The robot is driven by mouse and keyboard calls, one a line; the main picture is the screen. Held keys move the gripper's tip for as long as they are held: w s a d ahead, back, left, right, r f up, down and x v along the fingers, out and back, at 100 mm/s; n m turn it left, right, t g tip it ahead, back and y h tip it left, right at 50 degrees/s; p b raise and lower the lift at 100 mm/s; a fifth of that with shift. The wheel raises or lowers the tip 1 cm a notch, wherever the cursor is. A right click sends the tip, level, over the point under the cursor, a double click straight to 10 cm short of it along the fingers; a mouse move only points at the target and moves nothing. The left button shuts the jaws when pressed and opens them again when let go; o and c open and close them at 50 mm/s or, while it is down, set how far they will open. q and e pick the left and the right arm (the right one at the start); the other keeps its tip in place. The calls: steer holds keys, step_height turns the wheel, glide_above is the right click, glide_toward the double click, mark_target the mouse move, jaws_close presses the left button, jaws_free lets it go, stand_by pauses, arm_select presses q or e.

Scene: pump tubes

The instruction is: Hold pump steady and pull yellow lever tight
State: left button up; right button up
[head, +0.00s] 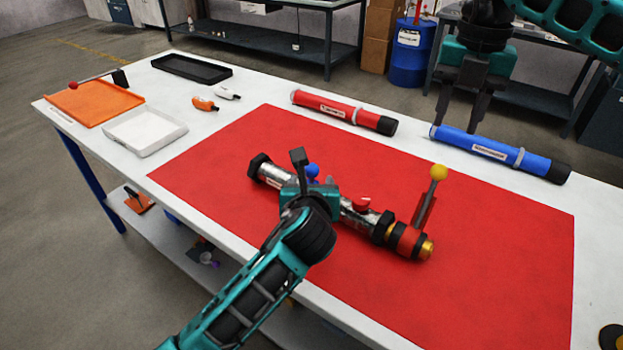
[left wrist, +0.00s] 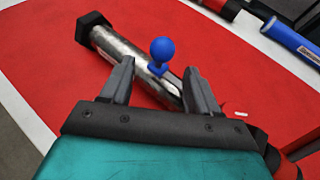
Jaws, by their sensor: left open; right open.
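The pump (head: 272,173) is a silver cylinder with black end fittings, lying diagonally on the red mat (head: 215,165). The yellow-knobbed lever (head: 438,172) stands up from its right end, beside a red collar and brass tip. A blue knob (head: 312,170) rises from its middle. My left gripper (head: 314,174) is open over the pump's middle and hides part of it. In the left wrist view its fingers (left wrist: 159,70) stand apart near the blue knob (left wrist: 162,48), with the pump (left wrist: 118,45) below. My right gripper (head: 459,124) is open and empty, pointing down, away from the lever.
A red tube (head: 325,107) and a blue tube (head: 480,148) lie behind the mat. An orange tray (head: 92,105), a white tray (head: 145,133) and a black tray (head: 192,69) are at the left. The mat in front of the pump's right end is clear.

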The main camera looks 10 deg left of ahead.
mark_target(310, 178)
arm_select(q)
steer(key=shift+x, duration=1.9)
jaws_close()
arm_select(e)
steer(key=shift+o, duration=1.4)
steer(key=shift+f, duration=0.2)
steer(key=shift+o, duration=0.6)
steer(key=f+y, duration=0.1)
steer(key=s+f+y, duration=0.1)
steer(key=shift+d+f+y, duration=0.2)
steer(key=shift+f+y, duration=0.2)
steer(key=d+m+t+y, duration=0.2)
steer(key=d+y, duration=0.1)
steer(key=d, duration=0.1)
arm_select(q)
steer(key=shift+a, duration=0.1)
arm_select(e)
steer(key=shift+s+x, duration=0.15)
steer(key=shift+x, duration=2.45)
steer(key=shift+s+x, duration=0.15)
steer(key=shift+x, duration=2.4)
